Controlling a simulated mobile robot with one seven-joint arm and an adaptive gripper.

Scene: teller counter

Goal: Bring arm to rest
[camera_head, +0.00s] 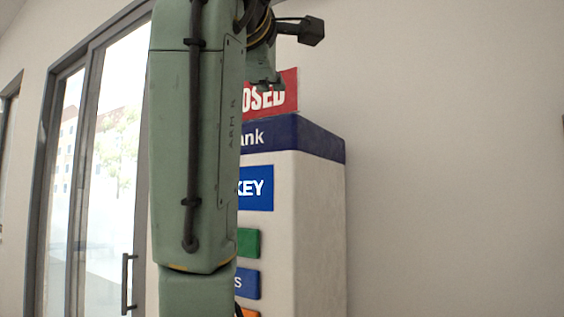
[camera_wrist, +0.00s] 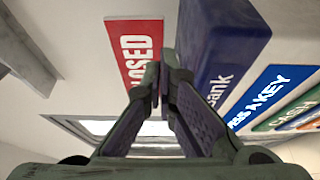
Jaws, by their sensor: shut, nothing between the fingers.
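My arm, green-grey with a black cable along it, rises large through the middle of the head view and hides part of what is behind. My gripper (camera_wrist: 162,75) shows in the wrist view with its two fingers shut at the tips and nothing between them. The fingers appear in front of a red CLOSED sign (camera_wrist: 132,42) and a dark blue bank panel (camera_wrist: 225,45). I cannot tell how far they are from these. In the head view the wrist end is at the upper middle, partly behind my arm, in front of the red sign (camera_head: 288,90).
A white kiosk (camera_head: 315,220) with a dark blue top band (camera_head: 318,141) and coloured buttons (camera_head: 248,243) stands behind my arm. A glass door (camera_head: 110,170) with a dark handle (camera_head: 127,283) is at left. The right side shows bare wall (camera_head: 450,150).

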